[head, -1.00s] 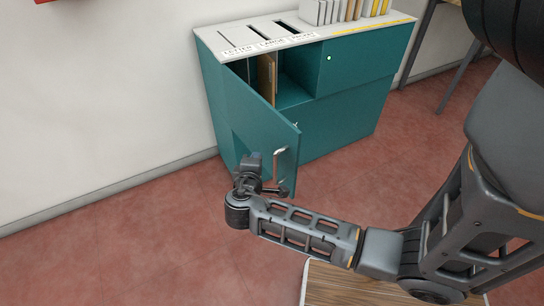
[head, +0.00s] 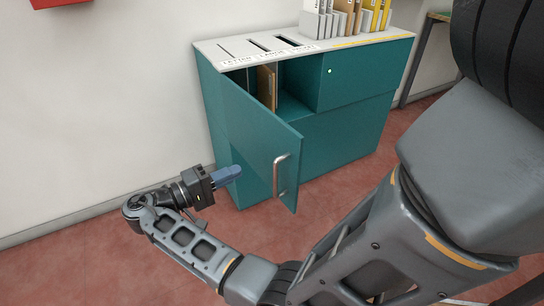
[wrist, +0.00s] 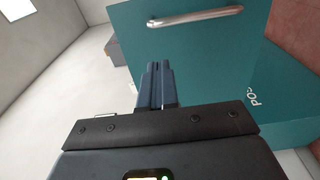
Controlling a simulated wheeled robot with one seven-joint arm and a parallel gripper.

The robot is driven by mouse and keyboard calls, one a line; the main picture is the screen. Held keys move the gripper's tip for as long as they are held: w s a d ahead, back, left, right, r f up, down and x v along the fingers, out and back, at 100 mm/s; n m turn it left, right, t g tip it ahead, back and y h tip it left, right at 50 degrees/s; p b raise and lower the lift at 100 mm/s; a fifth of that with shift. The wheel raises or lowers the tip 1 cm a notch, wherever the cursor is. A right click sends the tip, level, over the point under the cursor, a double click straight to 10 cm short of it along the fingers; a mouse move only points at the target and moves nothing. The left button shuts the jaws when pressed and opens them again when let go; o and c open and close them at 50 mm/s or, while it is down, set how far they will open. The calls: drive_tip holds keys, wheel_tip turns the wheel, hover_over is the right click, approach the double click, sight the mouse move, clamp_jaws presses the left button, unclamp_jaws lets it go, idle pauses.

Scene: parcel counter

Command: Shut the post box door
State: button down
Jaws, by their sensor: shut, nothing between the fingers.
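The teal post box (head: 350,130) stands against the wall in the head view. Its door (head: 250,130) is hinged at the left and stands open, swung out toward me. A silver bar handle (head: 281,175) is on the door's outer face, near its free edge. My gripper (head: 238,171) is shut and empty, to the left of the handle, by the outer side of the door. In the wrist view the shut fingers (wrist: 156,75) point toward the teal door panel (wrist: 215,70), with the handle (wrist: 195,17) beyond. I cannot tell whether the fingertips touch the door.
Brown parcels (head: 266,88) stand inside the open compartment. The white top (head: 235,48) has slots, and several files (head: 345,18) stand on it. Red floor (head: 70,250) is free at the left, beside the white wall (head: 100,100).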

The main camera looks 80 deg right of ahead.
sight(282, 151)
drive_tip(key=shift+x, duration=5.35)
drive_tip(key=shift+s+d, duration=0.5)
drive_tip(key=shift+d, duration=0.1)
